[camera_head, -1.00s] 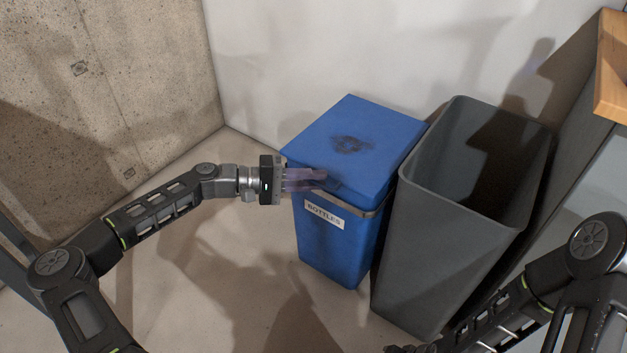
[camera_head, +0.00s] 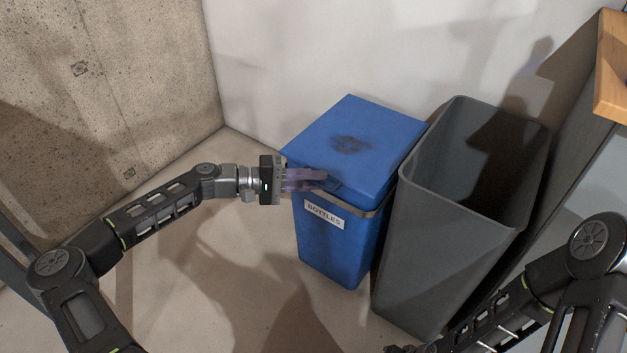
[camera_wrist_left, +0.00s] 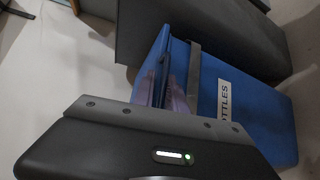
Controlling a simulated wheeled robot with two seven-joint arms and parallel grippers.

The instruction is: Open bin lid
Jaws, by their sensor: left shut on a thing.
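The blue bin (camera_head: 345,240) stands on the floor with a "BOTTLES" label on its front, and its blue lid (camera_head: 375,130) lies flat and closed on top. The lid has a dark smudge in its middle. My left gripper (camera_head: 322,180) is at the lid's front edge, its purplish fingers shut on the lid's front lip. The left wrist view shows the fingers (camera_wrist_left: 165,92) against the edge of the lid (camera_wrist_left: 155,62), beside the bin body (camera_wrist_left: 255,115). The exact contact is partly hidden. The right arm enters at lower right; its fingertips are not clearly seen.
An open, grey bin (camera_head: 430,240) stands close against the right side of the blue bin. A white wall is behind both, and a concrete wall (camera_head: 110,90) is at left. A wooden edge (camera_head: 612,70) juts in at upper right. The floor left of the blue bin is clear.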

